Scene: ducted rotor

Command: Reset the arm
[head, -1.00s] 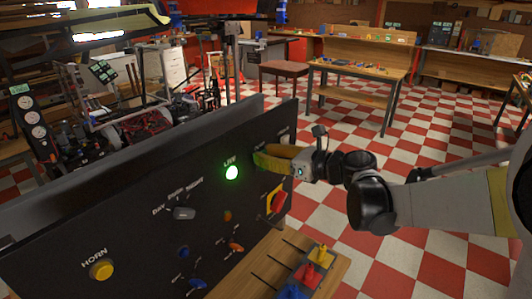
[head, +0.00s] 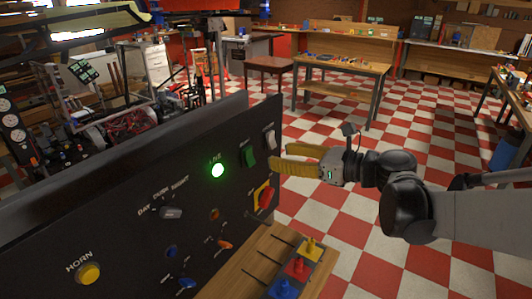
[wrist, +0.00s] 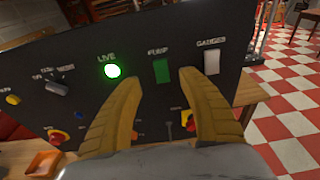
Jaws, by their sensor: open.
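My gripper (head: 284,165) is at the right end of the black control panel (head: 120,217), with its yellow fingers pointing at the panel. In the wrist view the two fingers of my gripper (wrist: 158,85) stand apart with nothing between them. Beyond them a green rocker switch (wrist: 161,71) marked PUMP shows between the fingertips. A white switch (wrist: 211,62) marked GAUGES is right of the right fingertip. A lit green lamp (wrist: 113,70) marked LIVE is left of the left fingertip. I cannot tell the exact gap between fingertips and panel.
A red knob on a yellow plate (head: 266,198) sits low on the panel. Yellow, red and blue levers (head: 298,267) stand on the wooden bench (head: 237,262) in front. Checkered floor (head: 345,170) lies open to the right. A wooden table (head: 343,68) stands behind.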

